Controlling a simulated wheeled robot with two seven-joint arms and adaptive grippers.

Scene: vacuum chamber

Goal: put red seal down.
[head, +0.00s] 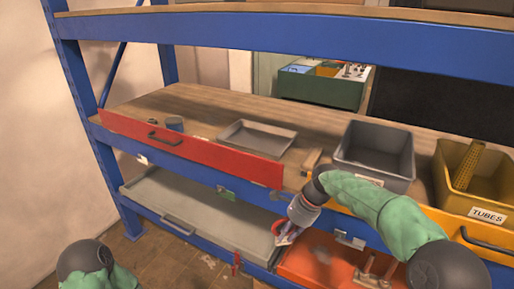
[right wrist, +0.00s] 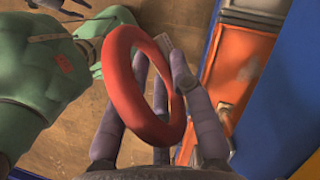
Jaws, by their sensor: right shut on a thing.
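The red seal is a thick red ring (right wrist: 122,82), large in the right wrist view and tilted on its edge. My right gripper (right wrist: 158,75) is shut on the ring, with its purple-grey fingers around one side of it.
On the wooden shelf (head: 200,100) are a shallow grey tray (head: 257,138), a grey bin (head: 375,150) and a yellow bin (head: 450,175) labelled TUBES. Below are a grey drawer (head: 200,215) and an orange tray (head: 318,258) with tools. A red drawer front (head: 220,160) edges the shelf.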

